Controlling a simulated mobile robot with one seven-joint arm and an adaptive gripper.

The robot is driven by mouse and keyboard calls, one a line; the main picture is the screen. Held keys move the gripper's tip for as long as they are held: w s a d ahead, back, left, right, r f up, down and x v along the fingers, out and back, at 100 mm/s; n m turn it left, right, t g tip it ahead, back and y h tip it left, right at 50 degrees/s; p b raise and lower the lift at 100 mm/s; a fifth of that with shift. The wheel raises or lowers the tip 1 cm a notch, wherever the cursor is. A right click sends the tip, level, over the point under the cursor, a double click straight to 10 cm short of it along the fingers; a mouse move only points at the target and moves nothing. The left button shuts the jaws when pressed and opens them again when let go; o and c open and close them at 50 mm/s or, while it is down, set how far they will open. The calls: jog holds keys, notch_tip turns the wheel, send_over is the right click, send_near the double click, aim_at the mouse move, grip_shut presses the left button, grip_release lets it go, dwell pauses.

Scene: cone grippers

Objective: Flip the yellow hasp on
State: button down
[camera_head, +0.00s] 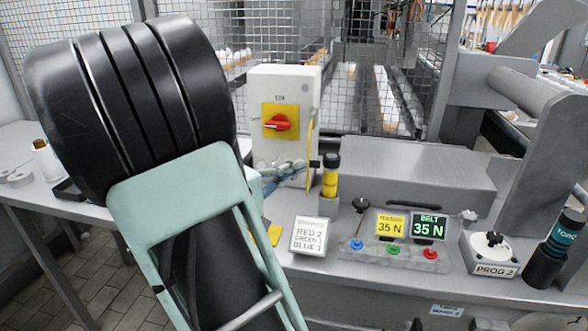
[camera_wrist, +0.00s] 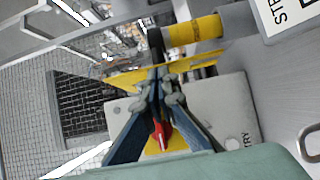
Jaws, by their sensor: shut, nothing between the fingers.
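The yellow hasp (camera_head: 309,152) shows in the head view as a thin upright strip along the right edge of the light grey switch box (camera_head: 300,82). In the wrist view the hasp (camera_wrist: 128,77) is a yellow plate crossing just beyond my fingertips. A red rotary knob (camera_head: 281,123) sits on a yellow plate on the box front. My gripper (camera_head: 304,166) is shut and empty, low in front of the box near the hasp. In the wrist view its blue-grey fingers (camera_wrist: 158,78) meet close to the hasp; I cannot tell whether they touch it.
A yellow and black post (camera_head: 330,178) stands just right of my gripper. A sign (camera_head: 308,236), a button panel with two displays (camera_head: 395,254) and a PROG 2 box (camera_head: 490,256) are on the grey bench. A mesh fence (camera_head: 270,40) rises behind. My arm covers the left.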

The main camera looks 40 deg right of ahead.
jog(key=shift+s+d+g, duration=0.25)
jog(key=shift+s+g, duration=0.15)
jog(key=shift+s, duration=0.05)
jog(key=a, duration=1.2)
jog(key=shift+s+t+p, duration=0.2)
jog(key=shift+t+p, duration=0.2)
jog(key=shift+p, duration=0.05)
